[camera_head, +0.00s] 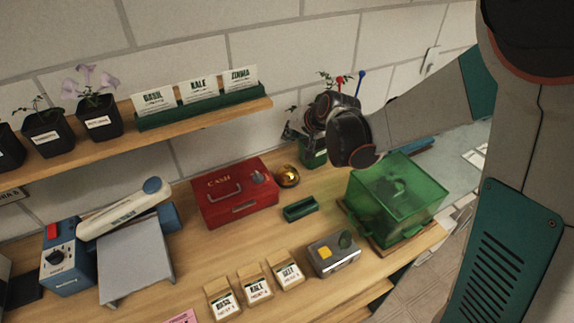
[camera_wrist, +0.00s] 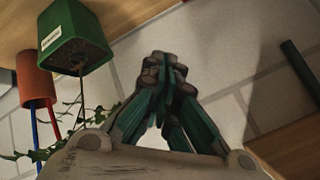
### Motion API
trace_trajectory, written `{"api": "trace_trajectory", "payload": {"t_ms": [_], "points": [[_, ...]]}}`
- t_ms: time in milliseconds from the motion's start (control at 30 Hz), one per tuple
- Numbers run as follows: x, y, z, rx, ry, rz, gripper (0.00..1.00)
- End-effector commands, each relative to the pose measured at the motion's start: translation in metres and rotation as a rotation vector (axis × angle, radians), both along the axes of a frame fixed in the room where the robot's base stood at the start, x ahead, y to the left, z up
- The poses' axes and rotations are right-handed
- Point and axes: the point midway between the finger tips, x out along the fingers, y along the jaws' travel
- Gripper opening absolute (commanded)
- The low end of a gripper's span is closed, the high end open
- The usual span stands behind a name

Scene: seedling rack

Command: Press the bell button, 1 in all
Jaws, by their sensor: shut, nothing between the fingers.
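A small gold dome, which looks like the bell (camera_head: 287,176), stands on the wooden counter just right of the red cash box. No separate button on it can be made out. My gripper (camera_head: 298,126) is raised above and behind the bell, near the wall and the right end of the shelf, clear of the bell. In the wrist view my gripper (camera_wrist: 165,70) is shut with its teal fingers together and nothing between them. The bell does not show in the wrist view.
The red cash box (camera_head: 235,200) sits left of the bell, a small green tray (camera_head: 300,208) in front. A green pot (camera_head: 313,157) stands behind, also in the wrist view (camera_wrist: 72,52). A green transparent box (camera_head: 398,200) and a grey box with a yellow button (camera_head: 334,260) are rightward.

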Motion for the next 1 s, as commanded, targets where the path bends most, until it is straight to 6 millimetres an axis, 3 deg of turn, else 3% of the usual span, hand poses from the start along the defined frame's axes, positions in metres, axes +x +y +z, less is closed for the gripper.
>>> {"api": "trace_trajectory", "payload": {"t_ms": [267,700,1000], "points": [[0.0,0.0,-0.024,0.0,0.0,0.0,0.0],[0.0,0.0,-0.08,0.0,0.0,0.0,0.0],[0.0,0.0,-0.086,0.0,0.0,0.0,0.0]]}}
